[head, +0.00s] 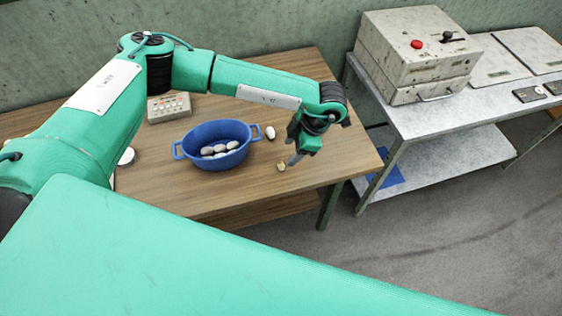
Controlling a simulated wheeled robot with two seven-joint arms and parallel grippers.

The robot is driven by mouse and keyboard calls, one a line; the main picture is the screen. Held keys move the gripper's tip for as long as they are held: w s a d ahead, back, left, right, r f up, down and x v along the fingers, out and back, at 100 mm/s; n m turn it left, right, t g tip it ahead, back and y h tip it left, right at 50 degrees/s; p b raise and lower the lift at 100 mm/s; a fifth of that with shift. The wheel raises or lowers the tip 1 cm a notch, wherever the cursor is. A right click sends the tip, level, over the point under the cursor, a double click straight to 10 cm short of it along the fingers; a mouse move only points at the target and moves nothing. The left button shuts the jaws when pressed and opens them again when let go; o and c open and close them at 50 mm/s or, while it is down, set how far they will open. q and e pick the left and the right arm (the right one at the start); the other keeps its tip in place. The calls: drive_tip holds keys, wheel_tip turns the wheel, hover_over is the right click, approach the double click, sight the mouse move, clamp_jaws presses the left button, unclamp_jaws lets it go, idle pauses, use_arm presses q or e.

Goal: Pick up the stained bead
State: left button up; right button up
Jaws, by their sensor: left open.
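A small yellowish-brown bead (281,166), which looks like the stained one, lies on the wooden table (320,172) near its front right part. My left gripper (292,160) points down just right of the bead and very near it. It is open, and nothing shows between its fingers; whether a finger touches the bead I cannot tell. A clean white bead (270,132) lies behind, beside a blue two-handled basin (203,163). Several whitish beads (220,148) lie in the basin. My right gripper is out of view.
A small grey panel with buttons (169,107) stands behind the basin. A white round item (127,157) is partly hidden by my left arm. A metal bench (420,120) at right carries a boxy machine with a red button (417,44). The table's right end is clear.

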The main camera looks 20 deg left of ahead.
sight(282, 164)
use_arm(q)
drive_tip(key=p+x, duration=0.2)
drive_tip(key=x, duration=0.1)
drive_tip(key=p+x, duration=0.1)
drive_tip(key=x, duration=0.1)
drive_tip(key=shift+s+d, duration=0.15)
drive_tip(key=shift+s, duration=0.25)
drive_tip(key=shift+f, duration=0.35)
drive_tip(key=shift+c, duration=0.4)
drive_tip(key=c, duration=0.6)
drive_tip(key=shift+c, duration=0.2)
